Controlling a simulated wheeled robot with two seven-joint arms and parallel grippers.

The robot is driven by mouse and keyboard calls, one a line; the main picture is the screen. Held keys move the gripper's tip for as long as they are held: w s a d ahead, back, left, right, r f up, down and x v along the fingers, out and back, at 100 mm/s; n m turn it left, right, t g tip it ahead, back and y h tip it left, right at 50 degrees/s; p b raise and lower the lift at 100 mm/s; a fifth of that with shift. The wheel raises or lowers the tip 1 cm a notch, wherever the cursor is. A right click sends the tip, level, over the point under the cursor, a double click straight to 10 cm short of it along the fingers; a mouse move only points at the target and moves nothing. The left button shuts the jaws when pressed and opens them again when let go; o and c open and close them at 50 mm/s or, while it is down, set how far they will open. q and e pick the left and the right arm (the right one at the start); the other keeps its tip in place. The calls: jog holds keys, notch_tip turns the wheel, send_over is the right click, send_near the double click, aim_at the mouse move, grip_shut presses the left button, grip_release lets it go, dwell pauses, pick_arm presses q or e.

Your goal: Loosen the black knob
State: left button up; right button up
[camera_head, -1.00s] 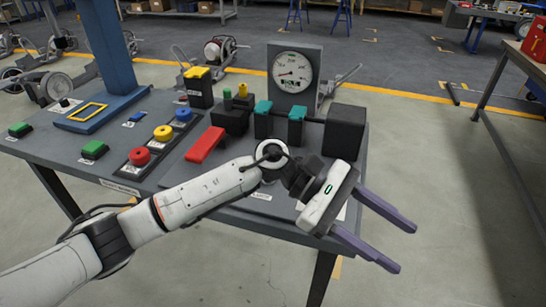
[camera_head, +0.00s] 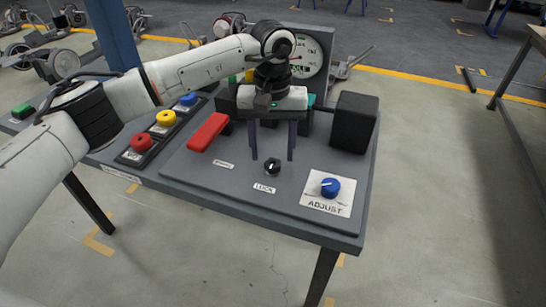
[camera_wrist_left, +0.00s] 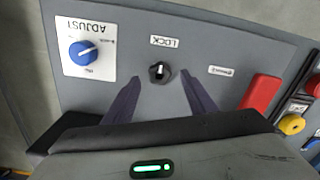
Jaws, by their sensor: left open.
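The black knob (camera_head: 272,168) is small and round with a white pointer line. It sits on the grey panel above the LOCK label. My left gripper (camera_head: 272,158) is open, its two purple fingers pointing down just behind the knob, one toward each side. In the left wrist view the black knob (camera_wrist_left: 160,72) shows beyond the fingertips, centred in the gap between the fingers of my left gripper (camera_wrist_left: 162,84). The fingers do not appear to touch it. My right gripper is not in view.
A blue knob (camera_head: 330,187) on a white ADJUST card is to the right. A red lever (camera_head: 208,132) is to the left, with red, yellow and blue buttons beyond it. A black box (camera_head: 354,122) stands at the right edge. A gauge (camera_head: 306,55) stands behind my arm.

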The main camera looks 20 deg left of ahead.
aim_at(273, 163)
pick_arm(q)
jog(key=shift+f, duration=1.7)
jog(key=shift+d, duration=0.1)
jog(key=c, duration=1)
jog(key=shift+c, duration=0.2)
jog(key=shift+n, duration=0.3)
